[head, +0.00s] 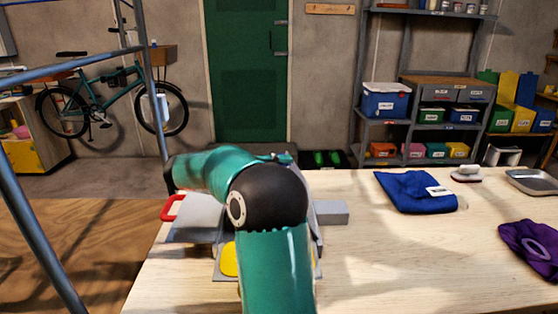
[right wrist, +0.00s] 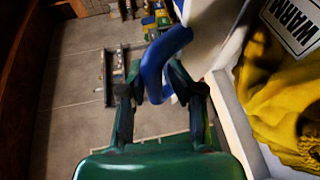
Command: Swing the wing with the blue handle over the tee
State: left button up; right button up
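A folding board (head: 222,277) with grey wings lies on the table, largely covered by my right arm. A red handle (head: 172,208) sticks out at its left. The yellow tee (head: 229,260) shows in part on the board, and also at the right of the right wrist view (right wrist: 285,105). The blue handle (right wrist: 165,62) stands between the spread fingers of my right gripper (right wrist: 158,85), close to the right finger; I see no firm grip. In the head view the blue handle is hidden, and only a bit of the right gripper (head: 282,158) shows behind my arm. My left gripper is out of view.
A blue folded garment (head: 415,190), a purple garment (head: 532,248), a brush (head: 466,173) and a metal tray (head: 533,182) lie on the right of the table (head: 400,265). Shelves (head: 440,90) stand behind.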

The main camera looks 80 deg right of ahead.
jog(key=v, duration=0.7)
jog(key=shift+w, duration=0.2)
dwell(0.5)
